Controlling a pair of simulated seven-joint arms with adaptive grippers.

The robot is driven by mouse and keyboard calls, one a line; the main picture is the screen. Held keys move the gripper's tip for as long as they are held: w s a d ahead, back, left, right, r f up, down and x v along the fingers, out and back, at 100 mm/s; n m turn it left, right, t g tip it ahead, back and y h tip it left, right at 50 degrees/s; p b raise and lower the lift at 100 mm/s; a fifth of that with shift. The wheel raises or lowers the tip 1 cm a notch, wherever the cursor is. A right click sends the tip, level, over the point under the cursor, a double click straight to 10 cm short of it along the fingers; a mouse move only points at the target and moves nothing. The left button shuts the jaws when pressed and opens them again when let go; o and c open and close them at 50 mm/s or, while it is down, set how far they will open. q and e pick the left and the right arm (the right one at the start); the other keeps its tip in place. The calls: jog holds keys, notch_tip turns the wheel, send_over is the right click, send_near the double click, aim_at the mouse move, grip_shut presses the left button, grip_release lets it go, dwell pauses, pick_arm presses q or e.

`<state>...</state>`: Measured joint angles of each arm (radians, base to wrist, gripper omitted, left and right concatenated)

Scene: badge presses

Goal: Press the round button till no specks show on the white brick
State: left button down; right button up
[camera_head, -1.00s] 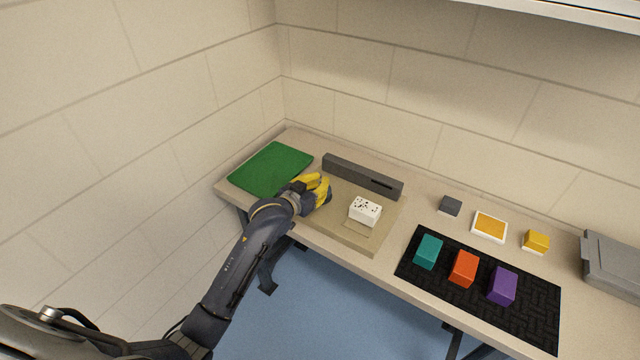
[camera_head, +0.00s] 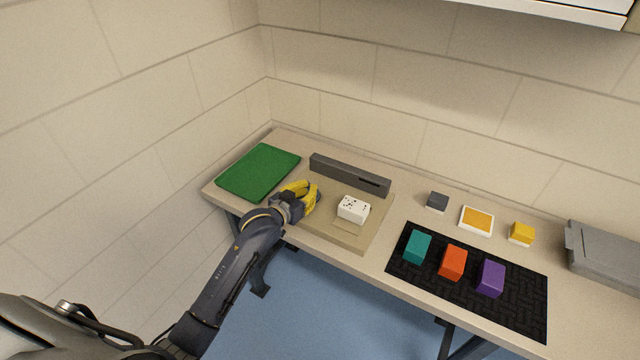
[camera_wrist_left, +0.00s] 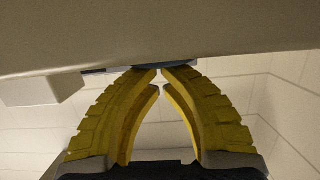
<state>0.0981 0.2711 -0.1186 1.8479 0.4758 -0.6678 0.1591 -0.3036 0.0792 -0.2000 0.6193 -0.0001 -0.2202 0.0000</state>
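The white brick (camera_head: 353,209) sits on a tan base plate (camera_head: 362,238) and shows several dark specks on its top. My left gripper (camera_head: 316,199) is just left of the brick, low over the same plate, with yellow fingers. In the left wrist view the fingertips (camera_wrist_left: 160,72) meet, shut with nothing held between them. A sliver of a blue round part (camera_wrist_left: 165,67), perhaps the button, shows right at the fingertips. I cannot tell whether they touch it. The button is hidden behind the gripper in the head view. My right gripper is out of view.
A dark grey bar (camera_head: 348,174) stands behind the plate and a green mat (camera_head: 259,172) lies left. Teal (camera_head: 417,246), orange (camera_head: 453,262) and purple (camera_head: 490,278) blocks stand on a black mat (camera_head: 520,313). A grey case (camera_head: 605,258) is at the far right.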

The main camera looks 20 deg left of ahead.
pick_arm(q)
notch_tip(320, 180, up, 4)
jog(key=shift+f, duration=0.1)
jog(key=v, duration=1)
dwell(0.4)
dwell(1.2)
notch_tip(320, 180, up, 3)
jog(key=shift+a+f, duration=0.1)
jog(key=shift+a, duration=0.1)
